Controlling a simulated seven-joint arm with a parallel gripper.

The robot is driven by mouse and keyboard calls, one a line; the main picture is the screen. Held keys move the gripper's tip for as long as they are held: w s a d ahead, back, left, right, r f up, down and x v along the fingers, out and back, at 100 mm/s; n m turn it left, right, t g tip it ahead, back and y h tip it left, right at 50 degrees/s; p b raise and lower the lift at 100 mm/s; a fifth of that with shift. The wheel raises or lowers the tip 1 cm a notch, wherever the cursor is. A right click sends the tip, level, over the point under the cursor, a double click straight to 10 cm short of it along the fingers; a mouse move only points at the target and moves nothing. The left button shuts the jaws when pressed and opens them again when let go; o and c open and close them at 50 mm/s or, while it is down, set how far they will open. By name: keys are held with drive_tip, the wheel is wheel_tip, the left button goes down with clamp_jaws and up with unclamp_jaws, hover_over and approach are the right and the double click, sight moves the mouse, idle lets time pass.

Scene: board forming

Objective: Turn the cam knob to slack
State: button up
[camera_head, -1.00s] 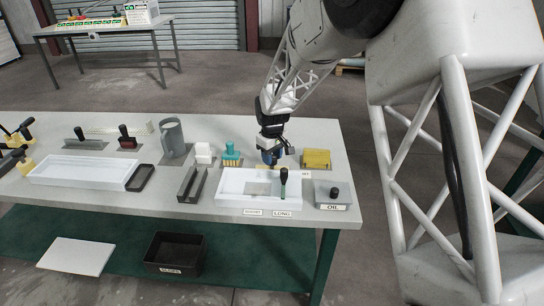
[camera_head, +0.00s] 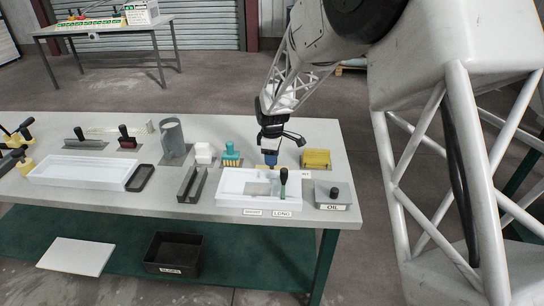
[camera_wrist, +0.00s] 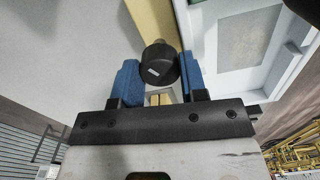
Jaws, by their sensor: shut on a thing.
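The cam knob (camera_wrist: 158,64) is a black round knob with a small white mark, seen in the wrist view. The blue fingers of my gripper (camera_wrist: 159,80) are on both sides of it and shut on it. The mark points toward the lower left of the wrist view. In the head view my gripper (camera_head: 270,158) points down at the back edge of the white frame (camera_head: 230,197). It hides the knob there and covers part of a label beside it.
A grey OIL box (camera_head: 333,194) and a yellow block (camera_head: 316,158) are to the right. A teal brush (camera_head: 231,152), a dark channel (camera_head: 192,186) and a grey jug (camera_head: 173,138) are to the left.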

drive_tip(key=shift+r, duration=0.1)
drive_tip(key=o, duration=0.9)
drive_tip(key=shift+r, duration=3.85)
